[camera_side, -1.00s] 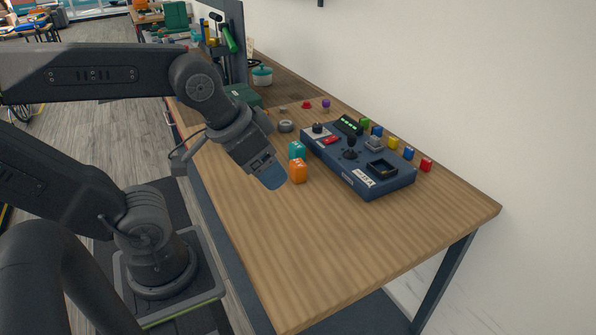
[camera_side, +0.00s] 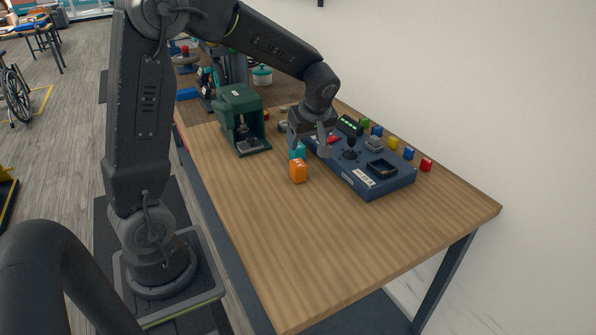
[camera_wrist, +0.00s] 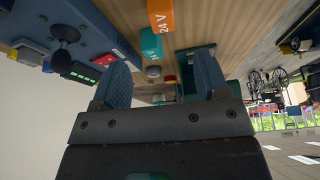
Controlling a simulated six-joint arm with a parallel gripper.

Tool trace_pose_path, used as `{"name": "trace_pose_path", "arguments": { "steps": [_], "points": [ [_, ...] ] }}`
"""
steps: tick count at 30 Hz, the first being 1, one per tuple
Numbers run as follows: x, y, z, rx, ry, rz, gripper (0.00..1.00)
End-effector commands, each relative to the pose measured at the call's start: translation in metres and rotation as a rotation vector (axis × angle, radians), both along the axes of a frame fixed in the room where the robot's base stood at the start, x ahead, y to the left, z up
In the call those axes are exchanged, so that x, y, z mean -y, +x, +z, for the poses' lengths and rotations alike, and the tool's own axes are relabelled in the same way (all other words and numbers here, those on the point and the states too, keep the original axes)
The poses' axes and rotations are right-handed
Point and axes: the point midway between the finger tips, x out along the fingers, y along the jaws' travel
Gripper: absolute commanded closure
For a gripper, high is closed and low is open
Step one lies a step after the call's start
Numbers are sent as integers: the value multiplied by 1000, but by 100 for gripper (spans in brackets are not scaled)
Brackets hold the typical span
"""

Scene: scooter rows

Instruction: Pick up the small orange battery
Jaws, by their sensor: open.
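The blue control box (camera_side: 349,179), with a joystick, stands to the right. A green press (camera_side: 241,119) stands to the left. The front of the wooden table (camera_side: 340,240) is clear.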

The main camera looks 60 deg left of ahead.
Motion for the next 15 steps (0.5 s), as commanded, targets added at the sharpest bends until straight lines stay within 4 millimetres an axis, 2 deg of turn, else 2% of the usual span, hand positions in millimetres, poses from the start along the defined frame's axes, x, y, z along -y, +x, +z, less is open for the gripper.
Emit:
{"name": "trace_pose_path", "arguments": {
  "steps": [9, 15],
  "points": [
    [-22, 0, -53, -5, -2, 3, 32],
    [-31, 2, -74, -2, -1, 2, 32]
  ]
}}
